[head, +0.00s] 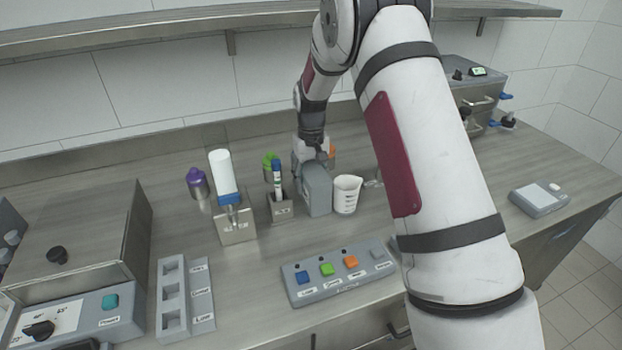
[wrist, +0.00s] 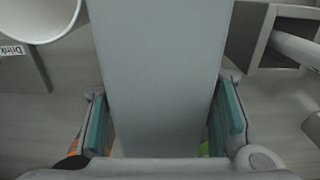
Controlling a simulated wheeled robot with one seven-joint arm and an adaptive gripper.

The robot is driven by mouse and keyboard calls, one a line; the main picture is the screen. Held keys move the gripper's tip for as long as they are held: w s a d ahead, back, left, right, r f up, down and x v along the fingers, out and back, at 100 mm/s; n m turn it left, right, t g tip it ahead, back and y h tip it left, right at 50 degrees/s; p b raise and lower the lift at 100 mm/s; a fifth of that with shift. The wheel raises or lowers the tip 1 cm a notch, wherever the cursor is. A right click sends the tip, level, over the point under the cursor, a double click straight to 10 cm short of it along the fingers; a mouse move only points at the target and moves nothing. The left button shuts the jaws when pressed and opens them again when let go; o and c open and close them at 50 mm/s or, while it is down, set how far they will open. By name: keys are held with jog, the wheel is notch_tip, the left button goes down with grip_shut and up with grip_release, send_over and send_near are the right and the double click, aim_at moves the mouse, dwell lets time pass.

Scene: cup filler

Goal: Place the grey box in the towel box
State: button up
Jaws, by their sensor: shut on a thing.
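The grey box (head: 317,190) is a tall, narrow block on the counter's back middle, or just above it; I cannot tell if it touches. My gripper (head: 313,160) is at its top. In the wrist view the grey box (wrist: 160,70) fills the middle, between the teal finger pads of my gripper (wrist: 165,118), which is shut on it. No label clearly marks a towel box. Left of the grey box, an open-topped metal holder (head: 236,232) has a white cylinder with a blue end above it. A smaller labelled metal holder (head: 283,212) stands between them with pens.
A white measuring cup (head: 346,195) stands close right of the grey box. A button panel (head: 338,274) lies in front. A grey slotted rack (head: 173,297) and a large metal machine (head: 75,235) take up the left.

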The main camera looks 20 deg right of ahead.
jog(key=shift+f, duration=0.1)
jog(key=o, duration=1.3)
jog(key=shift+o, duration=0.2)
